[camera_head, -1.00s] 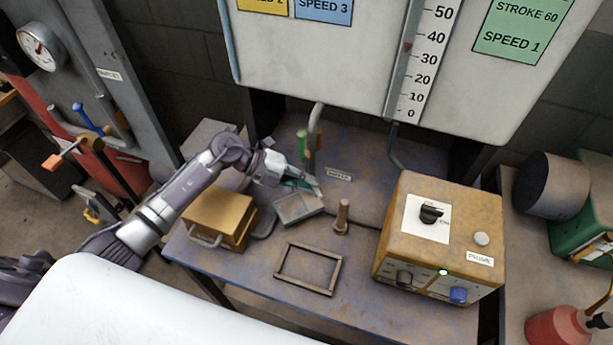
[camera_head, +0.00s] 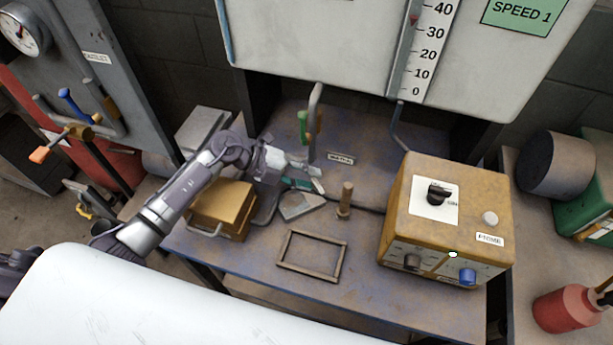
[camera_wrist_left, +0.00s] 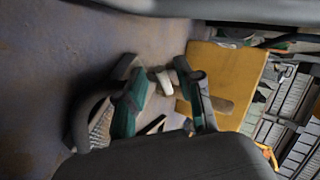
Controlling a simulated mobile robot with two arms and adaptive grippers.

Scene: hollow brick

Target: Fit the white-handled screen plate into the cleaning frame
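The screen plate (camera_head: 300,208) is a small grey plate on the bench, partly hidden behind my left gripper (camera_head: 304,184). In the left wrist view its mesh (camera_wrist_left: 99,128) shows beside one finger. A short white piece (camera_wrist_left: 165,82), likely its handle, shows between the teal-padded fingers of the left gripper (camera_wrist_left: 162,95). The fingers stand apart, and I cannot tell whether either touches it. The cleaning frame (camera_head: 287,266), which looks like an empty rectangular frame, lies flat on the bench, in front of the plate. My right gripper is not in view.
A yellow-brown box (camera_head: 222,207) with a grey handle stands left of the plate. A short wooden peg (camera_head: 345,200) stands upright right of it. A yellow control box (camera_head: 447,215) fills the bench's right side. An upright post with a green grip (camera_head: 303,127) stands behind.

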